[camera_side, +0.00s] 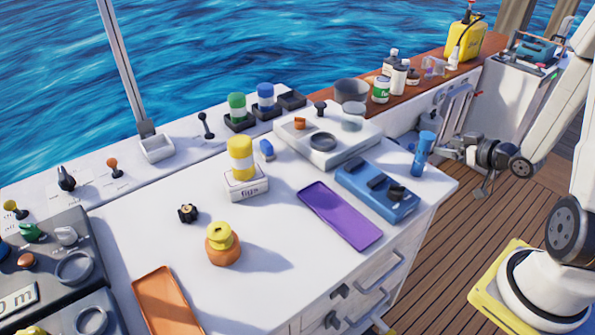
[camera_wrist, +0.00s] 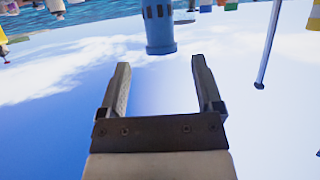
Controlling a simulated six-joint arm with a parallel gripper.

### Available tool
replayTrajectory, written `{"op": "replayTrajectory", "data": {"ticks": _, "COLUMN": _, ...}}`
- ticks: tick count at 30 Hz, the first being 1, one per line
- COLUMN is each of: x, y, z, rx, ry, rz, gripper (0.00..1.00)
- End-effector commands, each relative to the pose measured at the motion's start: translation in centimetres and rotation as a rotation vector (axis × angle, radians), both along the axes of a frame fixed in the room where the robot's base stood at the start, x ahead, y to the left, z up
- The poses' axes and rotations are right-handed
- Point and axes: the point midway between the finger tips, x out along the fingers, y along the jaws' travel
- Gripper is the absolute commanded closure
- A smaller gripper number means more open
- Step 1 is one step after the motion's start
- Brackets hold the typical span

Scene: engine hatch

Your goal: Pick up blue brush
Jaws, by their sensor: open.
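My gripper (camera_side: 449,153) is at the right end of the white counter, just right of an upright blue cylindrical thing (camera_side: 422,155). In the wrist view my gripper (camera_wrist: 160,62) is open, with nothing between its two fingers. The blue cylinder (camera_wrist: 158,28) shows there beyond the fingertips, lined up with the gap, with small dark slots around its end. A small blue piece (camera_side: 266,149) stands farther back on the counter, by the yellow and white jar. I cannot tell for sure which blue thing is the brush.
A blue case (camera_side: 377,192) and a purple tray (camera_side: 339,214) lie left of the cylinder. A white panel (camera_side: 327,137) with round fittings is behind. The counter's right edge (camera_side: 440,195) is close by. Bottles stand on the wooden ledge (camera_side: 440,62).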

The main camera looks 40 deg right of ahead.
Motion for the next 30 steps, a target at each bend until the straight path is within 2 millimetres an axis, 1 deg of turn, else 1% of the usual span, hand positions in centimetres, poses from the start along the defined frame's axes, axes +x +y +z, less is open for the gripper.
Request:
{"op": "replayTrajectory", "data": {"ticks": 5, "x": 0.0, "y": 0.0, "z": 0.0, "rx": 0.0, "ry": 0.0, "rz": 0.0, "gripper": 0.16}}
{"op": "replayTrajectory", "data": {"ticks": 7, "x": 0.0, "y": 0.0, "z": 0.0, "rx": 0.0, "ry": 0.0, "rz": 0.0, "gripper": 0.24}}
{"op": "replayTrajectory", "data": {"ticks": 18, "x": 0.0, "y": 0.0, "z": 0.3, "rx": -0.001, "ry": 0.0, "rz": 0.0, "gripper": 0.24}}
{"op": "replayTrajectory", "data": {"ticks": 23, "x": 0.0, "y": 0.0, "z": 1.3, "rx": -0.003, "ry": -0.002, "rz": 0.001, "gripper": 0.24}}
{"op": "replayTrajectory", "data": {"ticks": 27, "x": 0.0, "y": 0.0, "z": 2.9, "rx": -0.006, "ry": -0.003, "rz": 0.0, "gripper": 0.24}}
{"op": "replayTrajectory", "data": {"ticks": 30, "x": 0.0, "y": 0.0, "z": 3.6, "rx": -0.003, "ry": -0.002, "rz": 0.001, "gripper": 0.24}}
